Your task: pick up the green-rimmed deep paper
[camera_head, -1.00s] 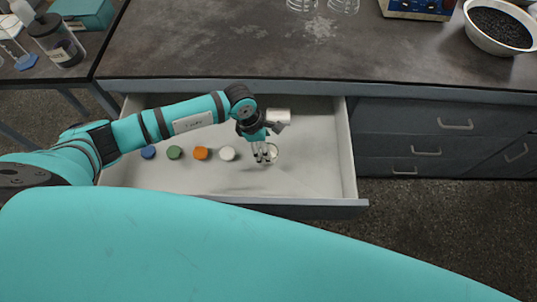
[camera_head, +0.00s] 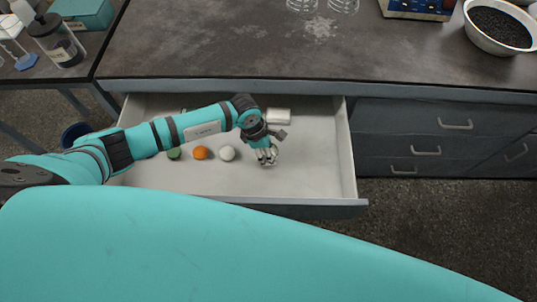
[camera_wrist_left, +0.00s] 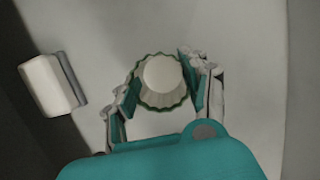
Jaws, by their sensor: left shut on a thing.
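The green-rimmed deep paper (camera_wrist_left: 163,84) is a pale fluted cup with a green wavy rim, seen from above in the left wrist view. My left gripper (camera_wrist_left: 163,92) has a finger on each side of it and is shut on it. In the head view the left gripper (camera_head: 267,157) is low in the open drawer, with part of the paper (camera_head: 276,154) showing beside the fingers. From these views I cannot tell whether the paper touches the drawer floor. My right gripper is not in view.
The open drawer (camera_head: 310,185) also holds a white disc (camera_head: 227,153), an orange disc (camera_head: 200,153) and a green disc (camera_head: 174,154), left of the gripper. A white block (camera_head: 279,115) lies behind it; the block also shows in the wrist view (camera_wrist_left: 48,85). The drawer's right side is clear.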

